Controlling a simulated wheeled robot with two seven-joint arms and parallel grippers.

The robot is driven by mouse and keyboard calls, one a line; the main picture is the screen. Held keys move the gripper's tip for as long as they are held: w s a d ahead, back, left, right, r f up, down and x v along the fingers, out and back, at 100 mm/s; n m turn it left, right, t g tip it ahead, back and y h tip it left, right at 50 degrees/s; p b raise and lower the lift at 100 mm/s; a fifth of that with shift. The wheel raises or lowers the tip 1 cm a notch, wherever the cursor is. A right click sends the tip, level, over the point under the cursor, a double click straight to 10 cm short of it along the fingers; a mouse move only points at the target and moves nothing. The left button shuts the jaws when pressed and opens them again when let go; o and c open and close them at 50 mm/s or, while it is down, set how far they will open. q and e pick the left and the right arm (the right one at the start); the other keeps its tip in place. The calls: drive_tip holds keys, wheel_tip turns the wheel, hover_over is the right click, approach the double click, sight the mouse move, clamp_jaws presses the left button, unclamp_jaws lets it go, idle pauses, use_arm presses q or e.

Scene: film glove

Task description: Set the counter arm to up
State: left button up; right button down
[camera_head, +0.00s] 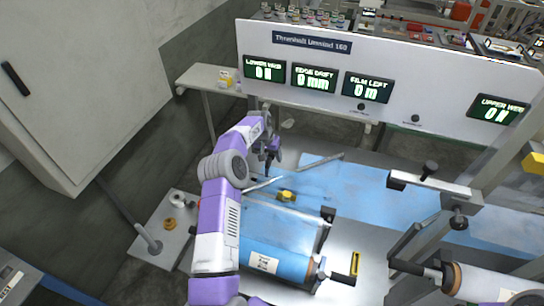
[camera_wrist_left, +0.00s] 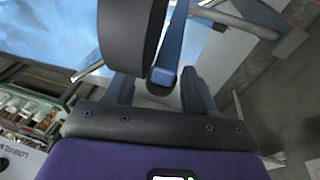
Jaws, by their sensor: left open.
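My left gripper (camera_head: 271,165) hangs over the left end of the blue film (camera_head: 350,185), below the white panel, in the head view. In the left wrist view my left gripper (camera_wrist_left: 157,74) is open, its two fingers apart. A blue-grey bar with a rounded end (camera_wrist_left: 172,48), which looks like the counter arm, shows between the fingers. A large dark wheel (camera_wrist_left: 130,35) sits beside it on the left. I cannot tell whether a finger touches the bar. In the head view my gripper and forearm hide this spot. My right gripper is not in view.
The white panel (camera_head: 420,85) with green displays stands behind the film. A film roll (camera_head: 275,262) lies in front, with another (camera_head: 490,285) at the right. Metal rods (camera_head: 290,213) and a yellow piece (camera_head: 286,196) lie near my gripper. A grey cabinet (camera_head: 80,80) stands left.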

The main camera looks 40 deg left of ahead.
use_arm(q)
drive_tip(key=b+v, duration=0.1)
drive_tip(key=v, duration=0.6)
drive_tip(key=shift+w+r, duration=0.15)
